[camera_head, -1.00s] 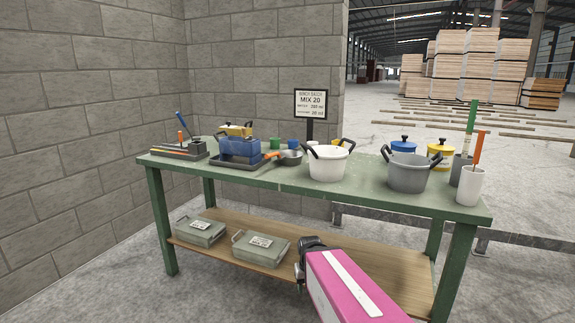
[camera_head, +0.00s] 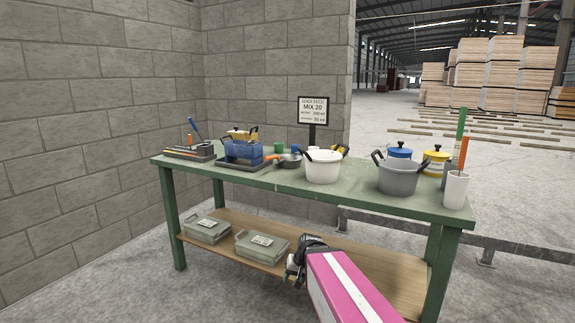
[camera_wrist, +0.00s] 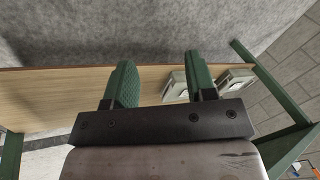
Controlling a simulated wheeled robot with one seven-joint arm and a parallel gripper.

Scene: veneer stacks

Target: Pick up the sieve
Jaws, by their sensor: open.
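A small grey bowl-like piece (camera_head: 290,160) with an orange handle stands on the green bench, between the blue block and the white pot. It may be the sieve, but it is too small to tell whether it has mesh. My gripper (camera_head: 293,270) is low in front of the bench, at about lower-shelf height, well below and away from that piece. In the wrist view my gripper (camera_wrist: 158,72) shows two green padded fingers apart with nothing between them, above the wooden shelf and floor. The sieve is not in the wrist view.
Two grey-green boxes (camera_head: 207,230) (camera_head: 262,244) lie on the lower shelf (camera_head: 340,265). A block wall (camera_head: 100,120) stands behind at left.

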